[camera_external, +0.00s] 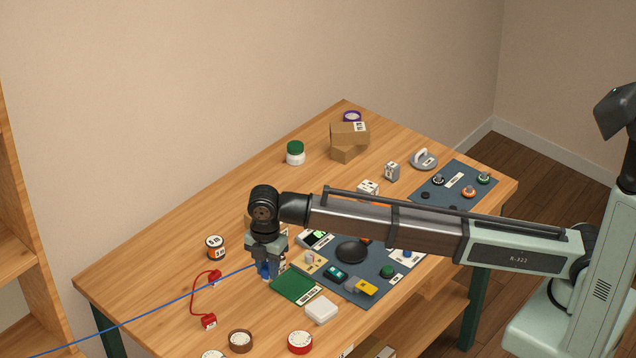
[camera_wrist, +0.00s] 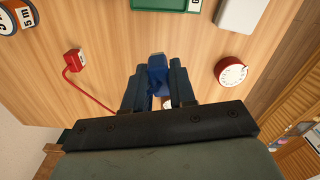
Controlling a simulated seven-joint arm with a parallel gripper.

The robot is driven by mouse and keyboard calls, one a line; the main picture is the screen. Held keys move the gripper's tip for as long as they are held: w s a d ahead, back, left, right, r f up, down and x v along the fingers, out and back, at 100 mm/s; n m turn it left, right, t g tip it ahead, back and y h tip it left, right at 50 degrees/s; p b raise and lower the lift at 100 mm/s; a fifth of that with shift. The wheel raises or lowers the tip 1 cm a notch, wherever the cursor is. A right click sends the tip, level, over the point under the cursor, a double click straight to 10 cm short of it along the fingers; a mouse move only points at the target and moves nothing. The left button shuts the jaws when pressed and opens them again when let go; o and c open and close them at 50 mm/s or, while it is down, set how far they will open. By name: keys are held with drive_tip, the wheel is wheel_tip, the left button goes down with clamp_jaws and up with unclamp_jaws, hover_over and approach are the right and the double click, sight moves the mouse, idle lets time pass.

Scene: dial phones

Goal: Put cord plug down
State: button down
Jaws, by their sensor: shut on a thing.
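My gripper (camera_external: 267,270) is shut on a blue cord plug (camera_wrist: 157,68). The plug sits between the two fingers and its end sticks out past them in the wrist view. In the external view only a little blue shows at the fingertips. A thin blue cord (camera_external: 130,316) runs from the gripper down left across the table and out of the picture. The gripper points down, close over the wooden table (camera_external: 150,270), left of a green board (camera_external: 295,285). I cannot tell whether the plug touches the table.
A red cord with two red plugs (camera_external: 209,321) lies to the left, near an orange-and-white spool (camera_external: 215,248). A white box (camera_external: 321,310), brown roll (camera_external: 240,341) and red roll (camera_external: 300,342) lie at the front. A dark mat (camera_external: 375,285) with several parts is right. Bare table lies left.

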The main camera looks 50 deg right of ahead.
drive_tip(key=w+d, duration=0.2)
drive_tip(key=d, duration=0.2)
drive_tip(key=w+d+m, duration=0.1)
drive_tip(key=w+d, duration=0.2)
drive_tip(key=d, duration=0.1)
drive_tip(key=w+d+r+m, duration=0.1)
drive_tip(key=w+d, duration=0.1)
drive_tip(key=d, duration=0.2)
drive_tip(key=shift+w+d, duration=0.15)
drive_tip(key=shift+w, duration=0.15)
drive_tip(key=w+d+r+m, duration=0.1)
drive_tip(key=w+d, duration=0.1)
drive_tip(key=d, duration=0.5)
drive_tip(key=w+d+m, duration=0.1)
drive_tip(key=w+d, duration=0.2)
drive_tip(key=d, duration=0.5)
wheel_tip(320, 180, up, 3)
drive_tip(key=n, duration=0.1)
hover_over(368, 186)
drive_tip(key=shift+f, duration=5.1)
drive_tip(key=c, duration=0.9)
unclamp_jaws()
drive_tip(key=shift+f, duration=0.1)
